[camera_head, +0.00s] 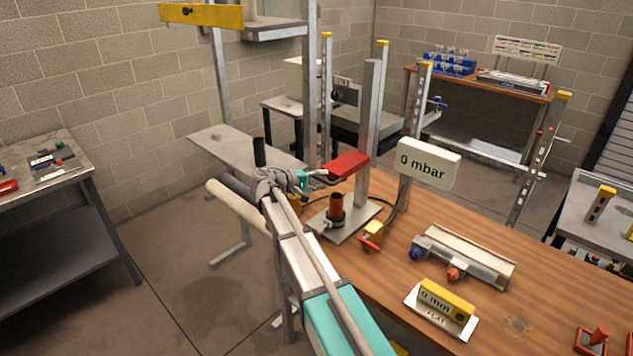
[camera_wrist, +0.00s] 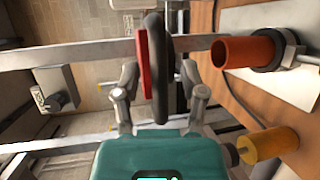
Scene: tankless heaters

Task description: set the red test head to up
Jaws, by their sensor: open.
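The red test head (camera_head: 349,163) is a flat red block beside the upright metal post above the bench. Its red face shows edge-on in the wrist view (camera_wrist: 142,62), with a dark rounded bar (camera_wrist: 157,75) alongside. My gripper (camera_head: 309,180) is at the left end of the head. In the wrist view, my gripper (camera_wrist: 158,82) is open, with one finger on each side of the bar and visible gaps between. An orange-red tube (camera_head: 336,206) stands upright on the base plate below the head. The far side of the head is hidden.
A display reading 0 mbar (camera_head: 429,163) stands right of the post. A yellow-and-red fitting (camera_head: 372,236) is beside the base plate (camera_head: 348,235). A metal channel (camera_head: 463,254) and a yellow gauge (camera_head: 446,300) lie farther right on the wooden bench.

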